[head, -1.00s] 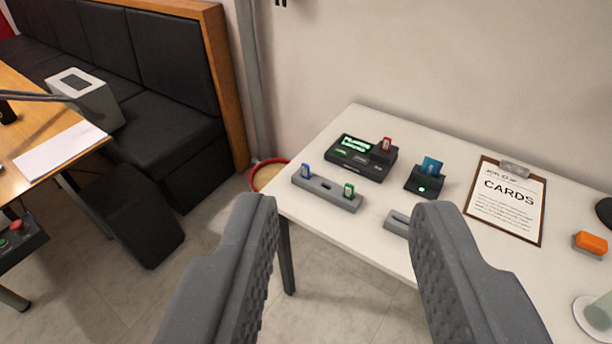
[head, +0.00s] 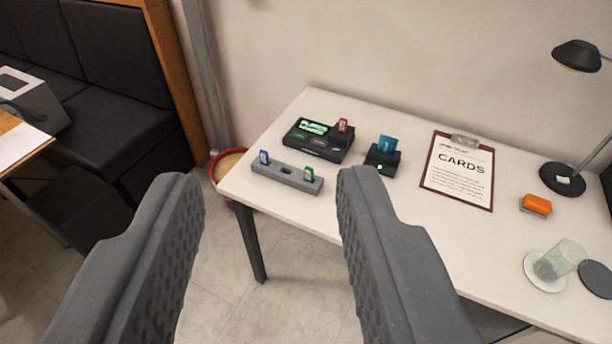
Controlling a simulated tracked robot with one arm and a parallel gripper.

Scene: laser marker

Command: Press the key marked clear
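A black device (head: 318,139) with a lit green screen (head: 313,127) sits at the back left of the white table. A few small keys show on its front, one with green lettering (head: 300,136); the key labels are too small to read. A red card or tag (head: 343,125) stands in its right part. My gripper (head: 268,180) is open and empty, with its two grey fingers in the foreground, in front of the table and short of the device. The right finger covers part of the table.
A grey holder (head: 287,177) with a blue and a green tag lies before the device. A black reader (head: 382,160) holds a teal card. Also on the white table (head: 440,240) are a clipboard (head: 458,172), an orange block (head: 536,205), a glass (head: 557,262) and a lamp (head: 562,178).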

